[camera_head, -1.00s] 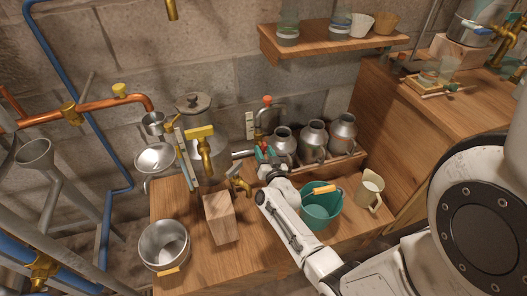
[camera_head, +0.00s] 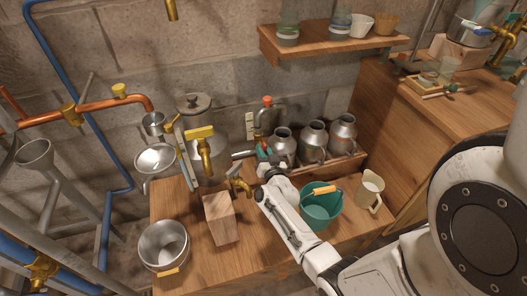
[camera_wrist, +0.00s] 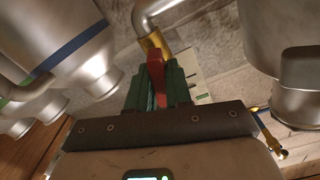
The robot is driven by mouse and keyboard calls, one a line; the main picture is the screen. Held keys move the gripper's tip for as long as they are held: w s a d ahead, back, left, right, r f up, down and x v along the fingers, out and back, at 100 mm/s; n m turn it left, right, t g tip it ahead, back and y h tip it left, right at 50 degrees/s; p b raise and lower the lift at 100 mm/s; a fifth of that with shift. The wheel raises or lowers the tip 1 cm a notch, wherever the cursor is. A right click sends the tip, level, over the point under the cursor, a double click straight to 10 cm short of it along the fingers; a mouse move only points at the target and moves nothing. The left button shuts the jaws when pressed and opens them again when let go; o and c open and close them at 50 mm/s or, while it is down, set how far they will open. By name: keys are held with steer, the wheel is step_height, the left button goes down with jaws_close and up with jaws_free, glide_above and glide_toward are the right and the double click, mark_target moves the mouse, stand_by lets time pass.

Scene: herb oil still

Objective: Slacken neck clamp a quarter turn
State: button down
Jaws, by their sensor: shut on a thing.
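The neck clamp shows in the wrist view as a red handle (camera_wrist: 156,75) below a brass collar (camera_wrist: 151,42) on a bent metal pipe. My gripper (camera_wrist: 156,88) has its green fingers closed on either side of the red handle. The fingers hide the handle's lower part. In the head view, my gripper (camera_head: 262,153) is at the back of the wooden bench, between the still pot (camera_head: 207,140) and the metal cans (camera_head: 281,146). The clamp is mostly hidden there by my gripper and wrist.
Several metal cans stand close to the right of my gripper in a wooden rack. A teal bucket (camera_head: 320,213) and a cream jug (camera_head: 370,190) stand to the right. The bench front is partly clear.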

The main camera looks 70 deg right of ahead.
steer(key=shift+r+n+p, duration=0.1)
steer(key=shift+n+p, duration=0.6)
steer(key=shift+n, duration=1.3)
steer(key=c, duration=1.1)
jaws_free()
steer(key=shift+a, duration=0.1)
steer(key=p+v, duration=0.2)
steer(key=v, duration=0.8)
steer(key=shift+s+a, duration=0.25)
